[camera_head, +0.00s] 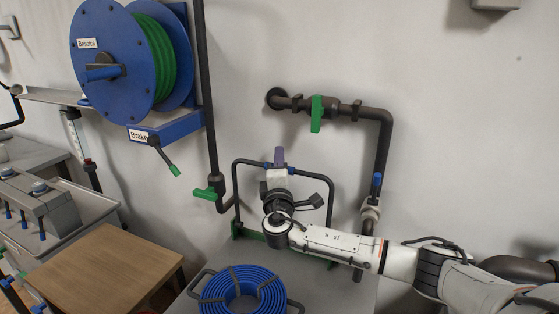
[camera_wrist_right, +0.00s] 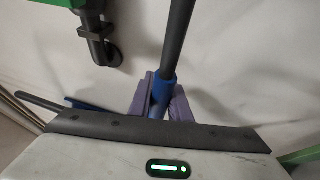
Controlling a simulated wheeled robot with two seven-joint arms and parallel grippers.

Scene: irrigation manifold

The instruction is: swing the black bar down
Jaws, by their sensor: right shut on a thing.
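The black bar (camera_head: 331,200) is a bent, upright frame with blue sleeves along its top, above a green base rail (camera_head: 320,259). In the head view my right gripper (camera_head: 279,158), with purple fingers, is at the middle of its top stretch. In the right wrist view the purple fingers (camera_wrist_right: 160,98) are shut around a blue sleeve on the bar (camera_wrist_right: 180,38). My right wrist and arm hide part of the bar's lower middle. My left gripper is not in view.
A coiled blue hose (camera_head: 243,291) lies on the grey bench below. Dark wall pipe (camera_head: 375,113) with a green handle (camera_head: 316,114) is behind at right. A vertical pipe with a green valve handle (camera_head: 204,193) stands close left. A blue reel (camera_head: 100,58) hangs at upper left.

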